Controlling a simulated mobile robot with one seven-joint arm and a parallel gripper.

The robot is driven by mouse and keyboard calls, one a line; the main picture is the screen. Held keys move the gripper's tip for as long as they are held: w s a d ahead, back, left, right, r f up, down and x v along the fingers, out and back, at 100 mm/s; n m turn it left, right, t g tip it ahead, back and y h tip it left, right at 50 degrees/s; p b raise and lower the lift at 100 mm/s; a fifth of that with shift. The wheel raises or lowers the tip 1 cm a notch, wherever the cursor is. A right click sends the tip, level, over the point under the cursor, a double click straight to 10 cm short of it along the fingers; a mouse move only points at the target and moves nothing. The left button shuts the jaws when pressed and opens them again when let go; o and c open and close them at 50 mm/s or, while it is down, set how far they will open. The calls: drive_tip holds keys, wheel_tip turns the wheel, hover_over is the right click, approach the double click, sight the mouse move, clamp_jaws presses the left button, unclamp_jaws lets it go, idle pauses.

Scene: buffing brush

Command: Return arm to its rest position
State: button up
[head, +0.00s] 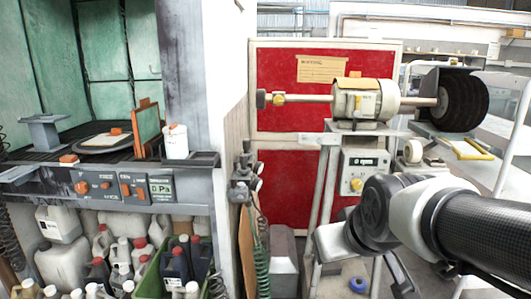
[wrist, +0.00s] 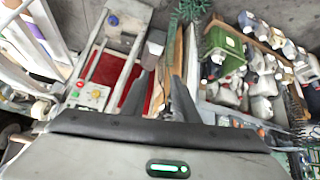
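My arm (head: 470,228) reaches in from the right edge of the head view, in front of the buffing machine's stand, and bends downward at its dark wrist joint. My gripper is mostly hidden behind the arm there; a dark part of it hangs near the bottom edge. In the wrist view my gripper (wrist: 166,68) points down toward the floor. Its two fingers stand a little apart, with background showing between them and nothing seen held.
The buffing motor (head: 362,101) with its black brush wheel (head: 461,98) stands behind my arm, above a control box (head: 366,172). A red panel (head: 290,140) is behind it. At left is a spray booth (head: 90,60) with several bottles and canisters (head: 62,262) below.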

drive_tip(key=s+m+g, duration=0.2)
drive_tip(key=s, duration=1)
wheel_tip(320, 180, up, 28)
drive_tip(key=p, duration=2.8)
drive_tip(key=shift+w+d+h, duration=0.3)
drive_tip(key=shift+w+d, duration=0.05)
drive_tip(key=shift+d, duration=0.05)
